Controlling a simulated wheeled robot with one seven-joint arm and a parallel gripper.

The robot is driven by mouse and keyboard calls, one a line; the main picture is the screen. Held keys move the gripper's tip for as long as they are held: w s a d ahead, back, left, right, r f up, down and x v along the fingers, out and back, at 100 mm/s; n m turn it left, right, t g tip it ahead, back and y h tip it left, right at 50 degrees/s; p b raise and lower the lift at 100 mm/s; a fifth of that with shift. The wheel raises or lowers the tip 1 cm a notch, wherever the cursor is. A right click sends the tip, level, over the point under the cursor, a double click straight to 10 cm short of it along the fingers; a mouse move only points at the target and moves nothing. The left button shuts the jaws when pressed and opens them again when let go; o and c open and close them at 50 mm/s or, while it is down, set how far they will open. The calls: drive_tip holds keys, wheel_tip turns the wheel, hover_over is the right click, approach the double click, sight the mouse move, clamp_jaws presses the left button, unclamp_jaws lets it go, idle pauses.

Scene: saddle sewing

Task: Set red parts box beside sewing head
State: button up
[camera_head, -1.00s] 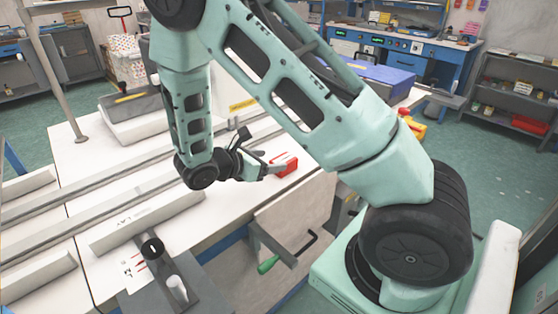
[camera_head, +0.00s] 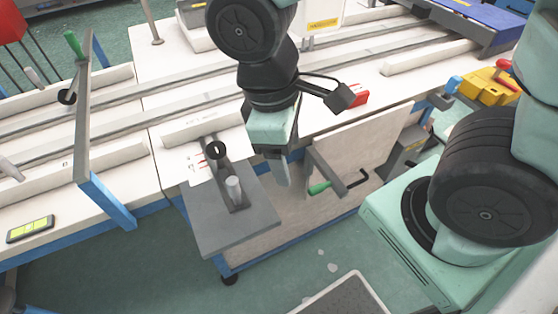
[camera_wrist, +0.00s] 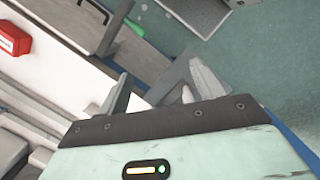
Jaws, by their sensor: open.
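The red parts box (camera_head: 358,94) lies on the white table top near its front edge, partly hidden behind my wrist. It also shows at the left edge of the wrist view (camera_wrist: 13,40), with a white label on it. My gripper (camera_head: 284,172) points down in front of the table edge, beside the grey side plate. In the wrist view the fingers (camera_wrist: 163,86) are spread, with nothing between them. The gripper is left of the box and apart from it. I cannot clearly make out the sewing head; a white block with a yellow label (camera_head: 323,20) stands at the back.
A grey plate (camera_head: 225,218) with a spool and a small cup juts out at the front. A green-handled crank (camera_head: 320,188) sticks out below the table edge. Long rails (camera_head: 190,85) run along the table. A yellow tool (camera_head: 487,88) lies at the right. Floor shows in front.

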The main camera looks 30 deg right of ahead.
drive_tip(key=s+a, duration=0.1)
drive_tip(key=s+a+r+m+y, duration=0.1)
drive_tip(key=s+a+r+m+t+y, duration=0.1)
drive_tip(key=shift+s+a, duration=0.3)
drive_tip(key=shift+a, duration=0.1)
drive_tip(key=shift+c, duration=0.4)
idle(1.6)
